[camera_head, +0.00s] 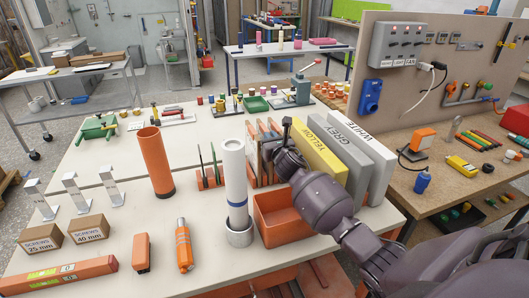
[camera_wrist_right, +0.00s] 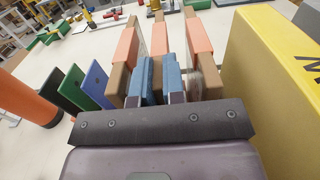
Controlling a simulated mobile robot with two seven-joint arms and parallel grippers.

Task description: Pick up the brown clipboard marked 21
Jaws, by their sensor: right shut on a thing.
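Several brown clipboards stand upright in an orange rack (camera_wrist_right: 199,33) beside the yellow binder; they show in the head view just left of my right gripper (camera_head: 278,140). In the wrist view my right gripper (camera_wrist_right: 160,88) reaches down into the rack, its two blue-padded fingers closed around the middle brown clipboard (camera_wrist_right: 158,70). Another brown clipboard (camera_wrist_right: 118,80) stands to the left of the fingers and one (camera_wrist_right: 210,75) to the right. No number 21 is readable in either view. My left gripper is not in view.
Yellow (camera_head: 318,150), grey and white binders stand close on the right. An orange bin (camera_head: 283,218) sits in front of the rack. A white tube (camera_head: 234,175) in a metal cup and an orange tube (camera_head: 155,160) stand to the left. Green and blue boards (camera_wrist_right: 77,88) stand left of the rack.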

